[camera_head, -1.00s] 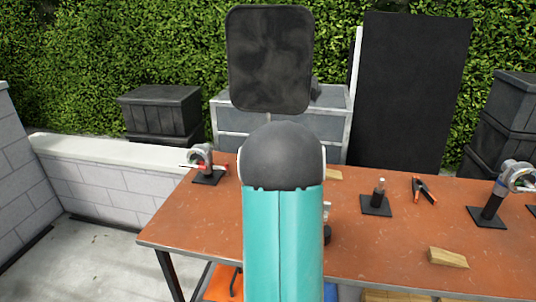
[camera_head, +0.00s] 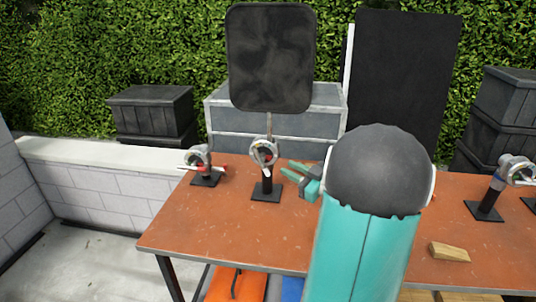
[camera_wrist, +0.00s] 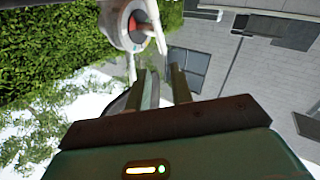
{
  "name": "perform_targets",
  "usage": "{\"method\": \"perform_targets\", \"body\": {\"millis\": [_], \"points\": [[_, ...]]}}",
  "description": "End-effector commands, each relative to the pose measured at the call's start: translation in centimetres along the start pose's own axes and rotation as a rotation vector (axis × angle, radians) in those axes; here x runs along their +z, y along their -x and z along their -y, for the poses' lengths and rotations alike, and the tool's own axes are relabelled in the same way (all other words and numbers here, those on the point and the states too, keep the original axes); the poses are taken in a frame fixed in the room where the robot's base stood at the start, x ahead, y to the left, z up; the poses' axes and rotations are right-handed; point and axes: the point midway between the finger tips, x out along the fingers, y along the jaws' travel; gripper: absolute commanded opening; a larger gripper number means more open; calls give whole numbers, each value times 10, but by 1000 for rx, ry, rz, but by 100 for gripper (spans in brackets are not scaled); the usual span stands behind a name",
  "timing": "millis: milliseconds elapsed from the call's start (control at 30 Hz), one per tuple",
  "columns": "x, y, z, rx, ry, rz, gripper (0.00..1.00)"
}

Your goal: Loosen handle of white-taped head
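A round grey grip head (camera_head: 264,153) stands upright on a black post and square base (camera_head: 266,192) near the table's back edge. A pale handle crosses its front; white tape is not clear at this size. My gripper (camera_head: 287,176) is just right of this head, its teal fingers pointing left towards it, apart from it. In the wrist view a round head (camera_wrist: 125,22) with a red centre and pale handle (camera_wrist: 155,34) is beyond the fingertips. My gripper (camera_wrist: 160,78) shows a gap between its fingers there, with nothing held.
Another head (camera_head: 199,157) with a red handle stands at the table's left corner. A wood block (camera_head: 449,252) lies near the front right. The orange-brown table (camera_head: 205,227) is clear at front left.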

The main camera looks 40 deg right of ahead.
Motion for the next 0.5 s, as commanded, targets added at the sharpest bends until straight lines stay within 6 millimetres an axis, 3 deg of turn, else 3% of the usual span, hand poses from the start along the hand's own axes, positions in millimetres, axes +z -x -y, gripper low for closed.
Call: {"method": "perform_targets", "body": {"millis": [267, 500], "points": [[0, -17, 6, -30, 3, 10, 22], [0, -61, 8, -32, 2, 8, 22]]}}
